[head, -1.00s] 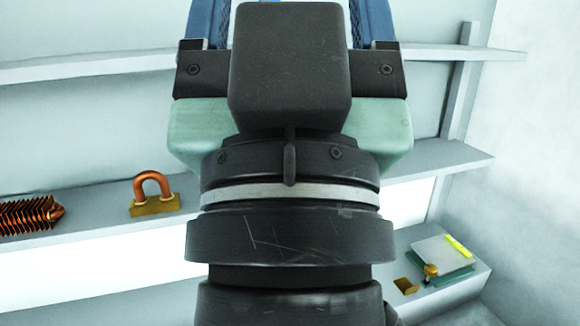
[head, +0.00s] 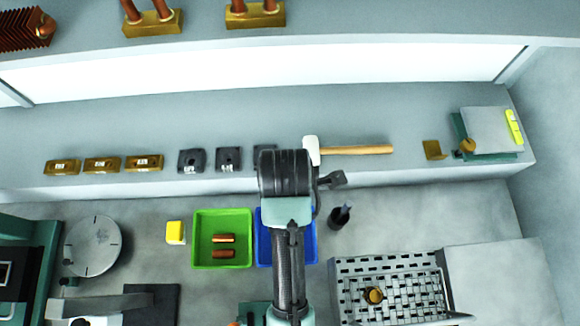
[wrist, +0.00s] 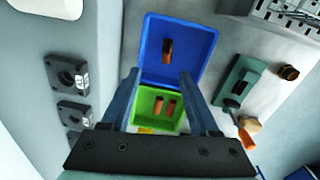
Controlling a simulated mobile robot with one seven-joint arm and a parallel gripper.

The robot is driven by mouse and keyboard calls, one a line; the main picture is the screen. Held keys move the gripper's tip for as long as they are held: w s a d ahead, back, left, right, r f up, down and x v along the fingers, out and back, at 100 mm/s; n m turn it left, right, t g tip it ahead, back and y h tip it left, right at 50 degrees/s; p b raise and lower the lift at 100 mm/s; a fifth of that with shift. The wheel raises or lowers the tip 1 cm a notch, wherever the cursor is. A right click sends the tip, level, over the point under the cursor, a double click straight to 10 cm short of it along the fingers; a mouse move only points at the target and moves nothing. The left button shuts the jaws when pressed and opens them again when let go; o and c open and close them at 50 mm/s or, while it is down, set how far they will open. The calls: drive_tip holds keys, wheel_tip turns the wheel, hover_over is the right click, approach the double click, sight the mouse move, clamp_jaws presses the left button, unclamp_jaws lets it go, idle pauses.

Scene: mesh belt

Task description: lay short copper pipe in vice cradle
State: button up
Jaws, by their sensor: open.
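Two copper pipe pieces (head: 224,238) lie in the green bin (head: 196,252); they also show in the wrist view (wrist: 166,108). One more copper piece (wrist: 167,51) lies in the blue bin (wrist: 208,38), which my arm mostly hides in the head view. I cannot tell which piece is the short pipe. A green block with a dark slot (wrist: 239,84), perhaps the vice, sits beside the bins; only a bit shows in the head view (head: 250,313). My gripper (wrist: 157,74) is open and empty above the bins, its fingers apart.
Brass blocks (head: 102,164), black blocks (head: 228,159) and a hammer (head: 355,150) lie on the ledge behind. A yellow block (head: 175,232) is left of the green bin. A woven metal mesh (head: 392,285) and a dark bottle-like object (head: 340,216) are on the right.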

drive_tip(key=f, duration=0.5)
drive_tip(key=s+f, duration=0.1)
drive_tip(key=f, duration=0.1)
drive_tip(key=shift+a+f+p, duration=0.15)
drive_tip(key=shift+f+p, duration=0.1)
drive_tip(key=shift+p, duration=0.15)
drive_tip(key=shift+s+f+p, duration=0.15)
drive_tip(key=shift+f+p, duration=0.55)
drive_tip(key=shift+f, duration=2.1)
clamp_jaws()
